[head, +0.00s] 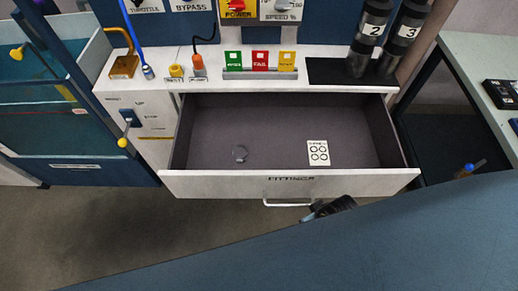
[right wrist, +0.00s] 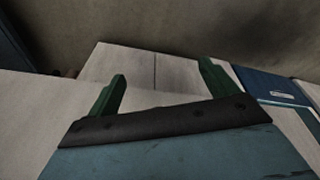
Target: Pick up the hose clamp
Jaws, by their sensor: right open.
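Pale panels lie beyond the fingers; the clamp is not visible there. In the head view, a dark part that seems to be my right gripper shows by the drawer handle, outside the drawer, mostly hidden. My left gripper is in neither view.
The drawer front (head: 220,184) and handle (head: 288,204) face me. Green, red and yellow tags (head: 260,61) and black cylinders (head: 370,40) stand on the counter behind. The drawer is otherwise clear.

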